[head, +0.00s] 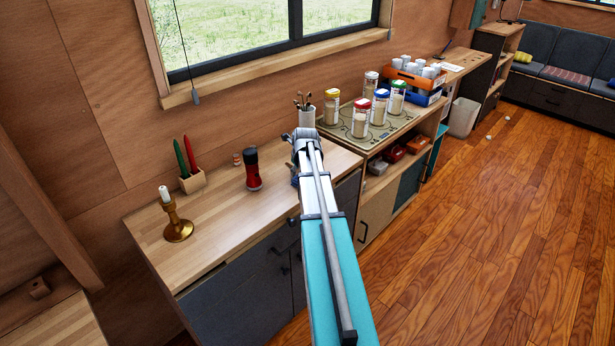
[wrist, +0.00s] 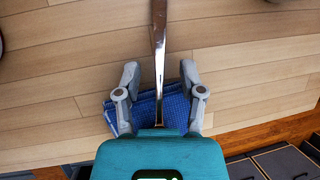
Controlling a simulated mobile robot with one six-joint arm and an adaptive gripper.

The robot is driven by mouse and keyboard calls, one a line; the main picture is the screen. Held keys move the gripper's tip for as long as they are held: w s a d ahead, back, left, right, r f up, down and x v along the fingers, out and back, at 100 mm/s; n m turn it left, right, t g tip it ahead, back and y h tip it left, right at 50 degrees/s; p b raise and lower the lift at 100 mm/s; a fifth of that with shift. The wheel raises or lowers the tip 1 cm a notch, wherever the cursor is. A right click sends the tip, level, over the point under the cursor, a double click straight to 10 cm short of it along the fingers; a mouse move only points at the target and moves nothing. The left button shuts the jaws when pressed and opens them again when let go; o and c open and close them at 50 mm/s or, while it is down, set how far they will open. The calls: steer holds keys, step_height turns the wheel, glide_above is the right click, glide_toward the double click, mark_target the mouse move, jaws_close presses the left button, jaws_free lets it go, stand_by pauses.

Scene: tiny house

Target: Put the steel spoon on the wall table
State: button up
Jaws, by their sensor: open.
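A long, narrow, shiny piece (wrist: 160,50), seemingly the steel spoon, runs from the top edge of the wrist view down between my fingers. Its bowl cannot be made out, and its lower end is hidden by my gripper body. My gripper (wrist: 159,72) is open above the wooden counter, one finger on each side of the piece. A folded blue cloth (wrist: 175,108) lies beneath. In the head view my arm hides the spoon and most of the gripper. I cannot tell which surface is the wall table; a wooden top (head: 60,328) shows at lower left.
The counter (head: 215,222) holds a brass candlestick (head: 177,228), a block with red and green items (head: 192,182) and a red-black shaker (head: 252,170). A utensil pot (head: 306,117) and several jars (head: 361,118) stand beyond. The floor (head: 490,230) at right is mostly clear.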

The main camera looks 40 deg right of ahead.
stand_by(0.3)
jaws_close()
steer(key=shift+r, duration=0.2)
stand_by(0.4)
step_height(320, 180, up, 3)
steer(key=p, duration=0.3)
steer(key=shift+f, duration=0.1)
steer(key=s+a+r+p, duration=0.1)
steer(key=r+p, duration=0.1)
steer(key=s+a+r+p, duration=0.1)
steer(key=s+r+p, duration=0.1)
steer(key=s+a+r+p, duration=0.1)
steer(key=s+r+p, duration=0.1)
steer(key=p, duration=0.1)
steer(key=shift+r, duration=0.4)
steer(key=s+a+r+p, duration=0.3)
steer(key=s+a, duration=0.1)
steer(key=s, duration=0.3)
steer(key=shift+s+d, duration=0.1)
